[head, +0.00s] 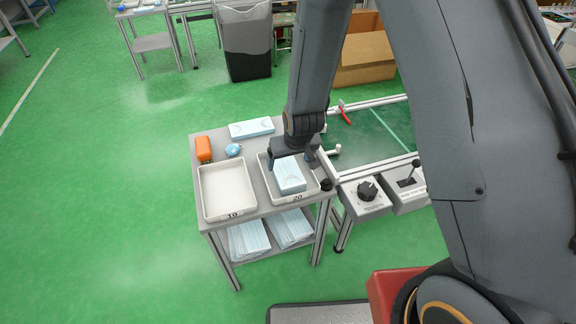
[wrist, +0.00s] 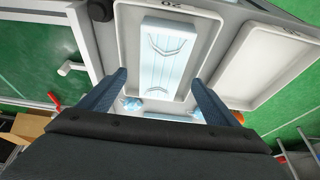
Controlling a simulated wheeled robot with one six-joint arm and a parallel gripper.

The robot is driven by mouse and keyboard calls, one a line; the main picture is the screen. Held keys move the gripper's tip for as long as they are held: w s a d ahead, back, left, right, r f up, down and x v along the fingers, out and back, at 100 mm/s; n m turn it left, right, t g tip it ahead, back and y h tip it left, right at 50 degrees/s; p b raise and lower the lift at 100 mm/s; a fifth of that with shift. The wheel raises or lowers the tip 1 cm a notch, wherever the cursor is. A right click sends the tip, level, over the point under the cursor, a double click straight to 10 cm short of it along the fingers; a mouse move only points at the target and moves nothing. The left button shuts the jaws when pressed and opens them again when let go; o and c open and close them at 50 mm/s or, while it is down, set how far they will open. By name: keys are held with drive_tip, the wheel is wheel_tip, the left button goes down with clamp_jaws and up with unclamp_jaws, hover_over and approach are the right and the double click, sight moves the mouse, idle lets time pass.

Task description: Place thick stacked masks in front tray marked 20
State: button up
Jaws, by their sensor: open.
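A thick stack of light blue masks (head: 289,175) lies in the front tray marked 20 (head: 309,192). The stack also shows in the wrist view (wrist: 166,62), inside the tray marked 20 (wrist: 127,20). My gripper (head: 293,160) is over the back part of this tray, right behind the stack. In the wrist view my gripper (wrist: 158,85) has its two fingers spread wide, with the near end of the stack between or just beyond the tips. Nothing is held. I cannot tell whether a finger touches the stack.
The tray marked 10 (head: 228,190) stands empty to the left. Behind are an orange object (head: 204,149), a small blue item (head: 233,150) and a flat pale blue pack (head: 251,128). A control box with a knob (head: 366,190) is close on the right. More masks (head: 248,240) lie on the lower shelf.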

drive_tip(key=s+d+r+m+g+h, duration=0.1)
drive_tip(key=s+d+r+m+g, duration=0.2)
drive_tip(key=s+d+r, duration=1.3)
drive_tip(key=s+r, duration=0.2)
drive_tip(key=s, duration=0.2)
drive_tip(key=shift+d+r+g, duration=0.2)
drive_tip(key=shift+r+g, duration=0.15)
drive_tip(key=shift+g, duration=0.05)
drive_tip(key=shift+s, duration=0.1)
idle(0.4)
